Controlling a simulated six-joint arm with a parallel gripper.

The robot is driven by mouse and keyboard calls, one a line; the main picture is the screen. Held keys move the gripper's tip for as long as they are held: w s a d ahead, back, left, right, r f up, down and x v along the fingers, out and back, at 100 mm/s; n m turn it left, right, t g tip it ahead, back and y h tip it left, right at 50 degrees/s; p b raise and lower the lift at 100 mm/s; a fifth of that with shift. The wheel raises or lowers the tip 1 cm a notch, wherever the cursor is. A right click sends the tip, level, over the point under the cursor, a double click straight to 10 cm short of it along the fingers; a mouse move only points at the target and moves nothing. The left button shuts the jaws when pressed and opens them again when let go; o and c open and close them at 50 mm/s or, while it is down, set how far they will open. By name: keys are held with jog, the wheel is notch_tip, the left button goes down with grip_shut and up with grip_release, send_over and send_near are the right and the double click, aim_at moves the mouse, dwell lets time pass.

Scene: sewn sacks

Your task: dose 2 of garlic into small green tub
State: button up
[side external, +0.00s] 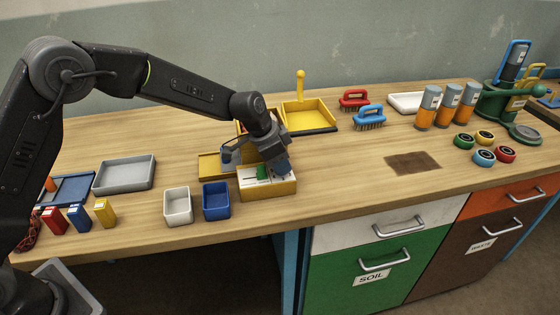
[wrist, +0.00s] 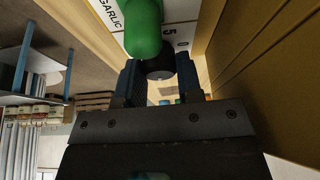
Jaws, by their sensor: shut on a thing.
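A low yellow box (side external: 268,188) with a white top panel stands near the bench's front edge. In the wrist view, its white panel (wrist: 179,32) shows the word GARLIC and a 5. A green round-ended piece (wrist: 143,30) stands out over the panel, also visible in the side view (side external: 262,172). My gripper (wrist: 158,80) is down at the panel, shut on a small dark round knob (wrist: 159,68) beside the green piece. The side view hides this grip behind my wrist. A small round green container (side external: 464,140) with a dark middle sits far right; I cannot tell surely if it is the tub.
A white bin (side external: 178,206) and a blue bin (side external: 216,201) stand left of the box. A yellow dustpan (side external: 309,117) and a blue brush (side external: 369,117) lie behind. Orange-and-grey bottles (side external: 448,106) stand at right. Bench around the brown patch (side external: 412,162) is clear.

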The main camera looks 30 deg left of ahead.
jog(key=o, duration=0.9)
jog(key=shift+r, duration=0.1)
jog(key=v, duration=1.3)
jog(key=shift+s+a+r, duration=0.1)
jog(key=shift+r, duration=0.2)
